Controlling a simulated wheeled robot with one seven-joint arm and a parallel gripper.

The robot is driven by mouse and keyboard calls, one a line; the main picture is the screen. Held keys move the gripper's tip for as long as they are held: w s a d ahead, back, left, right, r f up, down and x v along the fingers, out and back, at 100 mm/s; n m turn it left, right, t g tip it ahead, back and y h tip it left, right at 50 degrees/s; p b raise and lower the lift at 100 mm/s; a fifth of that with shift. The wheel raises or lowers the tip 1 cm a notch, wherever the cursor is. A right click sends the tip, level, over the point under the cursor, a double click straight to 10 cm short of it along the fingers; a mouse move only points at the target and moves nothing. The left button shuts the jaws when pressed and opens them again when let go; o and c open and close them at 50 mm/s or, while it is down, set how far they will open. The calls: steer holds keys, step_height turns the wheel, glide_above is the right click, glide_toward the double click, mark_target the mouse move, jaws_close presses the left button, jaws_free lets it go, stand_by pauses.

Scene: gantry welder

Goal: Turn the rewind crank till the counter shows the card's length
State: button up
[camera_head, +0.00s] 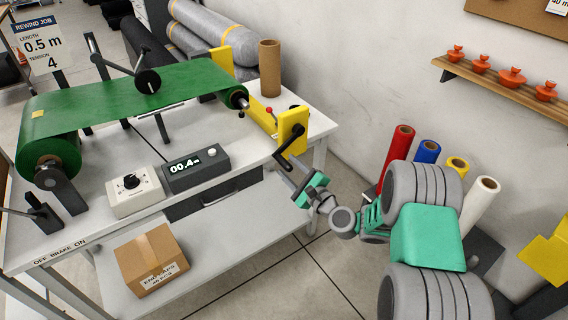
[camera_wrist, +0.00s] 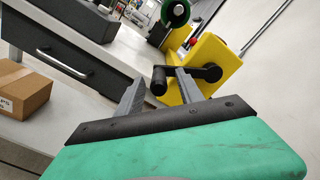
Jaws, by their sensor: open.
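The rewind crank (camera_head: 291,146) is a black arm on a yellow bracket (camera_head: 289,126) at the table's right end. In the wrist view its black handle (camera_wrist: 158,81) appears between my open gripper's (camera_wrist: 158,88) fingertips, and the crank arm (camera_wrist: 190,74) runs right to its hub. I cannot tell whether a finger touches the handle. In the head view my gripper (camera_head: 290,172) reaches the handle from below right. The counter (camera_head: 195,168) is a dark box reading 00.4 m. The card (camera_head: 41,48) at upper left reads length 0.5 m, tension 4.
Green sheet (camera_head: 125,98) runs from a large roll to the right-hand roller. A white dial box (camera_head: 133,191) stands beside the counter. A cardboard box (camera_head: 150,258) sits on the lower shelf. A brown tube (camera_head: 269,68) stands at the back. Coloured rolls (camera_head: 426,152) stand by the wall.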

steer(key=v, duration=0.4)
